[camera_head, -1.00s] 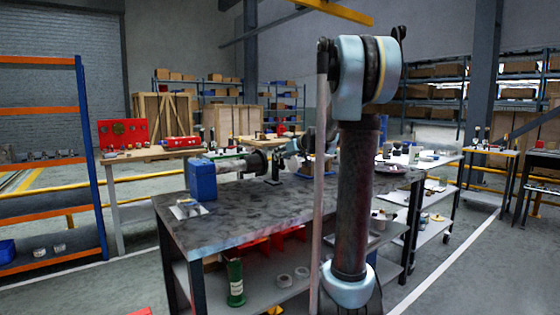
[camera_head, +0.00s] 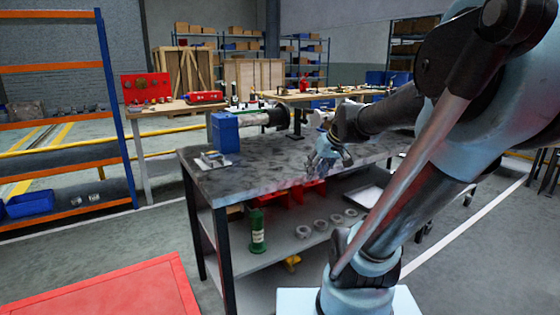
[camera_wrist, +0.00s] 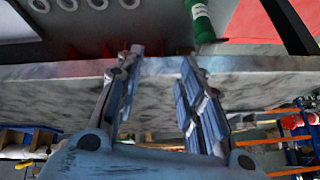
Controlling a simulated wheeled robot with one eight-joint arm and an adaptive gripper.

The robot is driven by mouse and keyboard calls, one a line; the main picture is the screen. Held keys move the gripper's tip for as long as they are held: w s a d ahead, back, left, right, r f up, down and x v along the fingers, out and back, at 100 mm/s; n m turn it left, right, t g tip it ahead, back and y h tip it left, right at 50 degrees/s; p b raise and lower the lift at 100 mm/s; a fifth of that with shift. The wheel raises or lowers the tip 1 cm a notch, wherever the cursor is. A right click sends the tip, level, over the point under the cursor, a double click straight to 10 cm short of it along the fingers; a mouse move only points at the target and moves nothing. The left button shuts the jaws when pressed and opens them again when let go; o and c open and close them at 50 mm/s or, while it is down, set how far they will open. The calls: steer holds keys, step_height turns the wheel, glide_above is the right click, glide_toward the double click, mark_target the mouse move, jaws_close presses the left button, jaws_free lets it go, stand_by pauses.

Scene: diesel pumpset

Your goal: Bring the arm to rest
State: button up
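My gripper (camera_head: 324,156) shows small in the head view, at the front edge of the grey workbench (camera_head: 250,178). In the wrist view my gripper (camera_wrist: 160,65) has its two blue-grey fingers well apart, with no object held between them. The mottled bench edge (camera_wrist: 60,92) runs across behind the fingers. My arm reaches in from the right of the head view, bent. Whether the fingers touch the bench is unclear.
A blue box (camera_head: 225,132) stands on the bench's left end. The lower shelf holds a green bottle (camera_head: 257,232), several grey rings (camera_head: 320,225) and red bins (camera_head: 300,192). A blue-and-orange rack (camera_head: 105,110) stands left. A red panel (camera_head: 110,292) lies lower left.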

steer(key=s+d+f+m+g+h, duration=0.1)
steer(key=s+d+f, duration=0.2)
steer(key=s+f, duration=0.3)
steer(key=s+d+f+m+g+h, duration=0.2)
steer(key=s+f, duration=0.4)
steer(key=s, duration=0.5)
steer(key=shift+s+d+f+h, duration=0.15)
steer(key=shift+s+d+h, duration=0.2)
steer(key=shift+d, duration=0.45)
steer(key=shift+w+f, duration=0.2)
steer(key=shift+w, duration=0.25)
